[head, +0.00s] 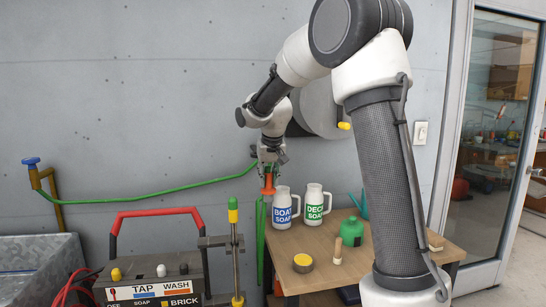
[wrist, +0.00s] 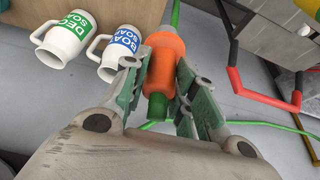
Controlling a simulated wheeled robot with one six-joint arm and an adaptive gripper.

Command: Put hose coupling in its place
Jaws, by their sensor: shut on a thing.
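My gripper (head: 268,172) is shut on the orange hose coupling (wrist: 164,58), which also shows in the head view (head: 267,185) just below the fingers. The coupling has a green end (wrist: 157,107) between the fingers, toward my palm. A green hose (head: 150,195) runs from the left toward my gripper, and green hose also hangs below it. A brass pipe with a blue cap (head: 31,161) stands at the far left. I cannot tell from these views which spot is the coupling's place.
A wooden table (head: 350,265) right of my gripper bears a "BOAT SOAP" jug (head: 285,211), a "DECK SOAP" jug (head: 315,205), a green container (head: 352,231), a brush and a yellow-topped tin (head: 303,263). A panel box with a red handle (head: 150,275) and upright rod (head: 235,250) stand left.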

